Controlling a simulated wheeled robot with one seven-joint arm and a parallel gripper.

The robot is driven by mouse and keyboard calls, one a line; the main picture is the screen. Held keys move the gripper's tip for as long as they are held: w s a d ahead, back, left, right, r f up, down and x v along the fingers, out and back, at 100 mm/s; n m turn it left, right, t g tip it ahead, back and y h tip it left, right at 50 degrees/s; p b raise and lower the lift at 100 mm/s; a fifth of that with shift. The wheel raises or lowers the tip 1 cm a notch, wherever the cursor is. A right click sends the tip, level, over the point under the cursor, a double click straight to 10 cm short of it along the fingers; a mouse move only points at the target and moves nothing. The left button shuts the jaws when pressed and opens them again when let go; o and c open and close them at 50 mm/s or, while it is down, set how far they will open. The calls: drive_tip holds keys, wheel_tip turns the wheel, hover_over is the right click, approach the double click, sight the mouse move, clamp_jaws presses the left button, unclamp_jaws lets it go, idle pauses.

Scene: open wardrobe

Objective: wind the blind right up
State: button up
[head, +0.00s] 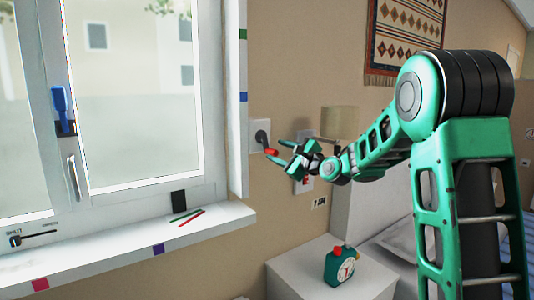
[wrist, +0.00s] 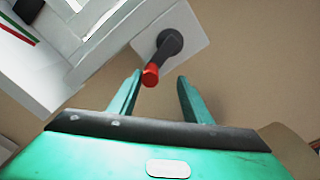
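The crank is a dark hub with a short arm (head: 262,137) on a white wall plate, just right of the window. Its red knob (head: 271,152) points outward. In the wrist view the hub (wrist: 170,42) is above and the red knob (wrist: 151,75) sits near the fingertips, closer to the left finger. My gripper (head: 276,151) is open at the crank, and the wrist view shows its two teal fingers (wrist: 160,77) apart with no grip on the knob. I cannot make out the blind itself; the window panes (head: 130,95) are visible.
The window frame and sill (head: 105,245) lie left of the crank, with a green and a red stick (head: 187,217) on the sill. A switch panel (head: 304,185) and lamp (head: 338,122) are right.

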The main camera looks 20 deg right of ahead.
drive_tip(key=v, duration=0.6)
drive_tip(key=shift+s, duration=0.3)
drive_tip(key=s+d+f+n+g+h, duration=0.35)
drive_tip(key=s+f+n+g, duration=0.2)
drive_tip(key=s+f, duration=0.4)
drive_tip(key=s+d+f+n+g+h, duration=0.2)
drive_tip(key=s+d+f+n+g, duration=0.3)
drive_tip(key=s, duration=0.8)
drive_tip(key=s+f+n+g, duration=0.3)
drive_tip(key=s, duration=1)
drive_tip(key=s+f+n+g, duration=0.3)
drive_tip(key=s+g, duration=0.1)
drive_tip(key=s, duration=1)
drive_tip(key=shift+d+f, duration=0.15)
drive_tip(key=shift+f, duration=0.2)
drive_tip(key=shift+w+n, duration=0.1)
drive_tip(key=shift+n, duration=0.15)
drive_tip(key=shift+c, duration=0.6)
